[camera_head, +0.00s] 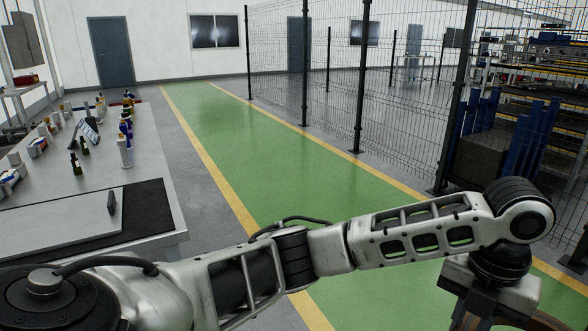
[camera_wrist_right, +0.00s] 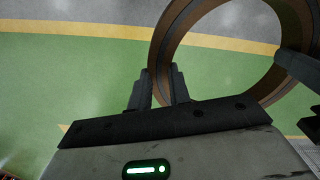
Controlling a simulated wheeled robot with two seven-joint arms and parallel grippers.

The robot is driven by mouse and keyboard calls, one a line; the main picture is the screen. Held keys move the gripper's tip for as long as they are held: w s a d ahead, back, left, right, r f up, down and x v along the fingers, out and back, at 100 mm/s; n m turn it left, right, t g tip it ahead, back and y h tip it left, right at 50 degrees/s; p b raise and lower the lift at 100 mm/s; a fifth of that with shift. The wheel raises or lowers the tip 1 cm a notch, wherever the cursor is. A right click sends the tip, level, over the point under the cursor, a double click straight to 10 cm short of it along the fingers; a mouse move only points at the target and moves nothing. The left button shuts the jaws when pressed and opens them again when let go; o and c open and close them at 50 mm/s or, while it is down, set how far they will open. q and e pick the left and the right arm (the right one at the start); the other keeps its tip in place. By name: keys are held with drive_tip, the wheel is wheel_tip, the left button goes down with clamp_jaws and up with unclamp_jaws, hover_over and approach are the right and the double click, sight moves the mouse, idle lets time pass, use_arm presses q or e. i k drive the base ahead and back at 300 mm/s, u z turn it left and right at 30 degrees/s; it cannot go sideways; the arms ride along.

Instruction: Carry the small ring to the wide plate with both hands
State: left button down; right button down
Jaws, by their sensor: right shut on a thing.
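The small ring (camera_wrist_right: 164,42) is a brown, bronze-like hoop that shows in the right wrist view, cut off at the top. My right gripper (camera_wrist_right: 160,86) is shut on the ring's lower left rim. Dark gripper parts (camera_wrist_right: 298,66) reach the ring's right side there and look like my left gripper's. In the head view my left arm crosses to the lower right, where its hand (camera_head: 490,292) points down. Brown parts that look like the ring show beneath it at the frame's bottom edge. The left fingertips are hidden. I cannot make out the wide plate in either view.
A grey workbench (camera_head: 160,185) with bottles, small items and a black mat (camera_head: 150,208) stands at the left. A wire fence (camera_head: 325,80) runs along the right, with a shelf rack (camera_head: 510,120) behind it. The green walkway (camera_head: 260,140) with yellow edges is clear.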

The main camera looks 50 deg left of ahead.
sight(47, 220)
drive_tip(key=u, duration=2.95)
drive_tip(key=i, duration=1.65)
drive_tip(key=u, duration=5.85)
